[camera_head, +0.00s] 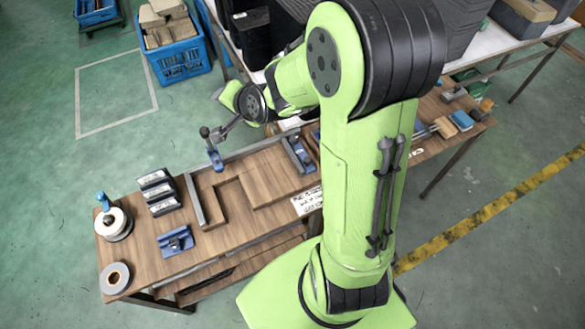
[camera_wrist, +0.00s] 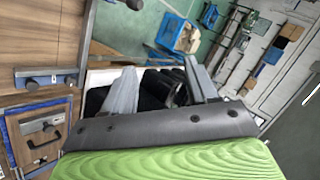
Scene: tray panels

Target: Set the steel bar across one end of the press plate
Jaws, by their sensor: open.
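A long grey bar that looks like the steel bar (camera_head: 195,200) lies on the bench at the left of a wooden board. That board (camera_head: 262,178), flat and brown, may be the press plate; I cannot tell for sure. My gripper (camera_wrist: 160,76) is open in the wrist view, its two grey fingers apart with nothing held between them. Dark objects show beyond the fingers. In the head view my wrist is above the bench's back edge, right of and behind the bar; the fingertips are hard to make out there.
The bench (camera_head: 140,265) also carries a tape roll (camera_head: 115,278), a blue clamp piece (camera_head: 176,241), dark blocks (camera_head: 158,190) and a round pot (camera_head: 113,223). A blue crate (camera_head: 182,62) stands on the floor behind. Black crates (camera_head: 250,32) stand behind my wrist.

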